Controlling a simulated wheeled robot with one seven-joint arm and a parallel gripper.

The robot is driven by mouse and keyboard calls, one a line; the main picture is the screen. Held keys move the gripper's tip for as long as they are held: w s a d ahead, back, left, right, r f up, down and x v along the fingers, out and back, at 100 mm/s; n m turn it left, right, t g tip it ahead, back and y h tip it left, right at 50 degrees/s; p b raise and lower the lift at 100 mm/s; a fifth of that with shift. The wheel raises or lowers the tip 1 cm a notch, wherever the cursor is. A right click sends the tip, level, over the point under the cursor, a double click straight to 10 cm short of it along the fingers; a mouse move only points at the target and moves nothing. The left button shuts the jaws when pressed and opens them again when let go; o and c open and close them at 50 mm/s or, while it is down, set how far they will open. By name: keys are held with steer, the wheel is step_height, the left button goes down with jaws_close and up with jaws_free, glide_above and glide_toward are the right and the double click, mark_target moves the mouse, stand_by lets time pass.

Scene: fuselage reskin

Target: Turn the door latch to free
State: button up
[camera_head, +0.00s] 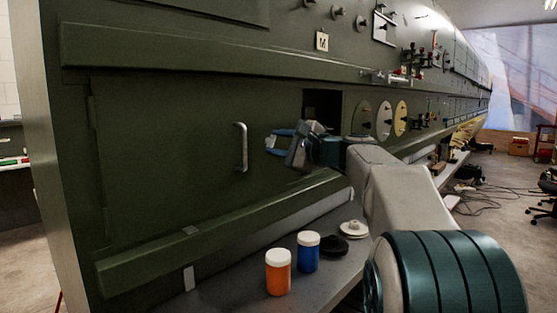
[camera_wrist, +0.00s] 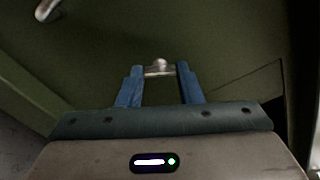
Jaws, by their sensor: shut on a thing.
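The door latch (camera_wrist: 160,67) is a small metal piece with a rounded knob on the green door. It sits between the tips of my gripper's blue fingers in the wrist view, and my gripper (camera_wrist: 160,78) is shut on it. In the head view my gripper (camera_head: 271,142) reaches the door from the right, and its fingers largely cover the latch there. The green door (camera_head: 165,150) lies flush in the fuselage side. Its pale upright handle (camera_head: 240,147) is left of my gripper and also shows in the wrist view (camera_wrist: 47,9). The latch's exact angle is hard to tell.
A dark square opening (camera_head: 322,104) is just above and right of my gripper. A green ledge (camera_head: 225,222) runs below the door. On the grey shelf stand an orange jar (camera_head: 278,275), a blue jar (camera_head: 308,255), and black and white round parts.

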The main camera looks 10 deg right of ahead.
steer(key=n+b, duration=0.3)
steer(key=n, duration=0.1)
steer(key=shift+a+f+b, duration=0.1)
steer(key=shift+f+b, duration=0.15)
steer(key=shift+b, duration=0.05)
steer(key=shift+r+n+b, duration=0.1)
steer(key=shift+n+b, duration=0.4)
steer(key=shift+n, duration=0.1)
steer(key=shift+r+n, duration=0.1)
steer(key=shift+n, duration=0.2)
steer(key=o, duration=1)
steer(key=b+v, duration=0.1)
steer(key=v, duration=1.3)
